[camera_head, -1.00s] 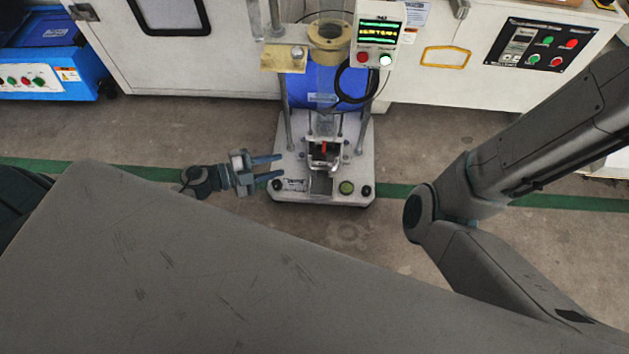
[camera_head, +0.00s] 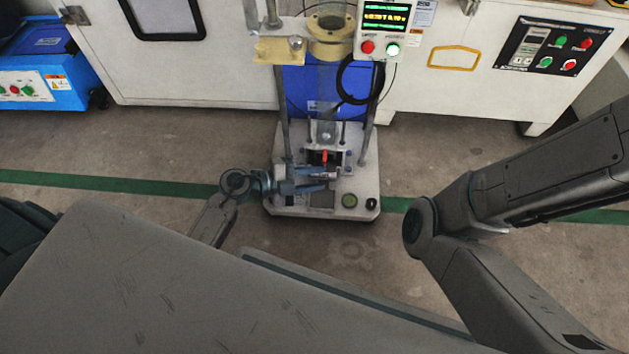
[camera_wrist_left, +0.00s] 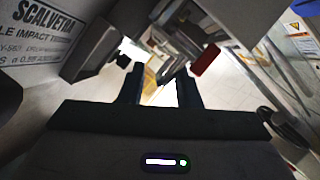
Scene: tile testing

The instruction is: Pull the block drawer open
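The tile impact tester (camera_head: 365,190) stands on the floor ahead, with a pale base and upright posts. Its block drawer (camera_head: 322,157), a dark and metal part with a red piece on it, sits low between the posts. My left gripper (camera_head: 334,180) reaches in from the left over the front of the base, its fingers at the drawer's front and partly hiding it. The fingers are apart. In the left wrist view the gripper (camera_wrist_left: 158,82) has a gap between its fingers, with grey metal and the red piece (camera_wrist_left: 206,60) just beyond. Contact with the drawer cannot be told. My right gripper is out of view.
A control box (camera_head: 384,30) with a lit display is at the tester's upper right. White cabinets (camera_head: 240,75) stand behind, and a blue machine (camera_head: 45,65) is at the far left. Floor is clear in front of the base. My right arm is folded at the right.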

